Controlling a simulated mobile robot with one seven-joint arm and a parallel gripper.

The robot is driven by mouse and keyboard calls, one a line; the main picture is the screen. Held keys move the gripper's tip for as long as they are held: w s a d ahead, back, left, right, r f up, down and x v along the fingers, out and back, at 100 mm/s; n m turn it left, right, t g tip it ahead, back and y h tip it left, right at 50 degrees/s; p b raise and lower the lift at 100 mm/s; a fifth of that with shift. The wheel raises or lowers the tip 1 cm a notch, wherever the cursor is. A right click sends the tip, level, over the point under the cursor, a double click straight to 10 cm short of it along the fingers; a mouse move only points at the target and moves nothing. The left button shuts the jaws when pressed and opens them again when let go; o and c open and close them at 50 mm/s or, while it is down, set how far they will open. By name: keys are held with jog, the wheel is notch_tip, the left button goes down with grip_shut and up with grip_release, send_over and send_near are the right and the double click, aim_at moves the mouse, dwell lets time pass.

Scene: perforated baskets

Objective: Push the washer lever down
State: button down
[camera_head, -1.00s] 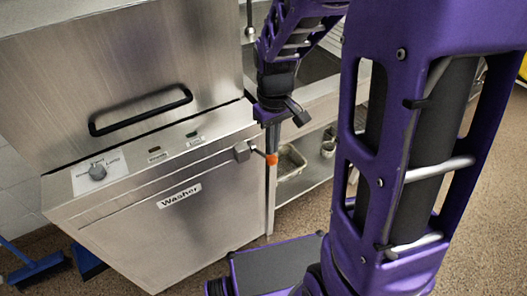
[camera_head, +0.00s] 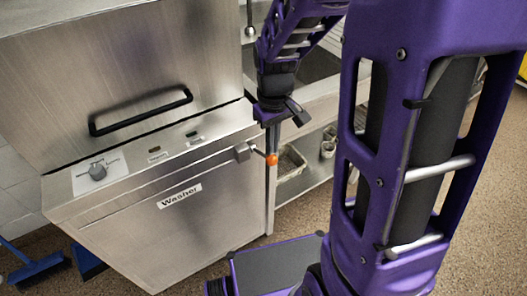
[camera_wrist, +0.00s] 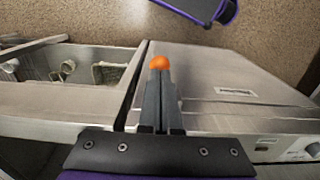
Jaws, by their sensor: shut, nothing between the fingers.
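The steel washer (camera_head: 130,225) stands at the left in the head view, with a "Washer" label on its front. Its lever (camera_head: 257,153) sticks out from a grey block at the front's right corner and ends in an orange knob (camera_head: 272,160). In the wrist view the orange knob (camera_wrist: 157,63) shows just past the closed fingertips (camera_wrist: 159,78). I cannot tell whether they touch it.
Blue brooms (camera_head: 40,268) lie at lower left.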

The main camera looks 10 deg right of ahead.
aim_at(273, 161)
jog(key=shift+f, duration=0.1)
jog(key=shift+s+f, duration=0.15)
jog(key=shift+f, duration=3.95)
notch_tip(273, 161, up, 12)
jog(key=p, duration=0.9)
jog(key=shift+r+p, duration=0.1)
jog(key=shift+p, duration=0.2)
